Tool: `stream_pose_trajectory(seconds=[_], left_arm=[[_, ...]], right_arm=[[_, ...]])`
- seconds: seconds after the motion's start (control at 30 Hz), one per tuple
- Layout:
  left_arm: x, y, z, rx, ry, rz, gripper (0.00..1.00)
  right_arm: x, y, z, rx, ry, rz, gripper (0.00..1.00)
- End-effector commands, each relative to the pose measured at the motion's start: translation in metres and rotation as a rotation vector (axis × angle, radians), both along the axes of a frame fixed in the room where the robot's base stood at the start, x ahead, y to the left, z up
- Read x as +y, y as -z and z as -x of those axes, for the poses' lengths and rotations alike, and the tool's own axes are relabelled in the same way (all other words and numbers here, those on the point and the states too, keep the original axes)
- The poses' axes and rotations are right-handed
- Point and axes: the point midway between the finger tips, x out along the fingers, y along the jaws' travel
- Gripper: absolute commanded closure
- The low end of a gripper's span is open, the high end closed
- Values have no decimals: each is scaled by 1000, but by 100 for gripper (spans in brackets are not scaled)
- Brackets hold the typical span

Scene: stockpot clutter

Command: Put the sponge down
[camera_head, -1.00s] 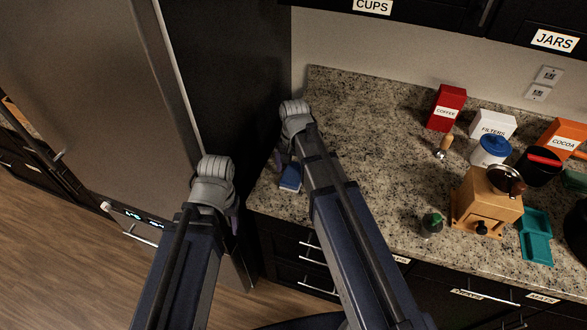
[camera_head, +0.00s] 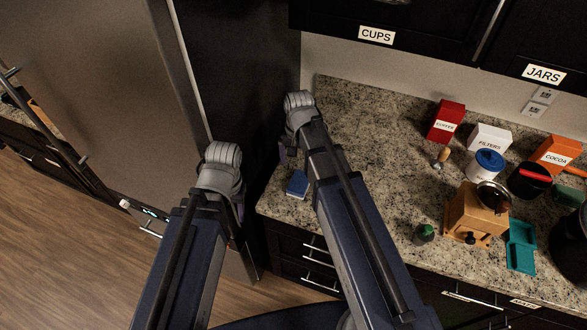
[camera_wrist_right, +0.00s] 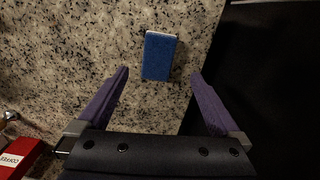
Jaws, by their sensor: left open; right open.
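The blue sponge (camera_head: 298,184) lies on the granite counter (camera_head: 375,130) near its left front edge. In the right wrist view the sponge (camera_wrist_right: 159,56) shows its blue face with a pale edge at one end. My right gripper (camera_wrist_right: 160,80) is open, and the sponge lies on the counter beyond and between its purple fingers, apart from both. In the head view the right gripper (camera_head: 284,152) is mostly hidden behind its own wrist. My left gripper (camera_head: 238,208) is by the fridge, off the counter, its fingers largely hidden by the wrist.
A red coffee box (camera_head: 446,121), a filters box (camera_head: 489,137), a cocoa box (camera_head: 556,153), a blue-lidded canister (camera_head: 485,166), a wooden grinder (camera_head: 476,214) and a teal tray (camera_head: 521,247) stand to the right. The fridge (camera_head: 90,80) is at left. The counter's middle is clear.

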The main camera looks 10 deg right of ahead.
Motion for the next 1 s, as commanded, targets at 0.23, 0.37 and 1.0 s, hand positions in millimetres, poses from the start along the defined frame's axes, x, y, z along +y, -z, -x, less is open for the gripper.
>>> stream_pose_trajectory(seconds=[0.23, 0.37, 1.0], left_arm=[[0, 0, 0, 0, 0, 0, 46], [0, 0, 0, 0, 0, 0, 46], [0, 31, 0, 0, 2, -1, 46]], right_arm=[[71, 0, 95, 42, -558, 59, 0], [88, -1, 124, 60, -760, 80, 0], [94, 30, 132, 68, -842, 89, 0]])
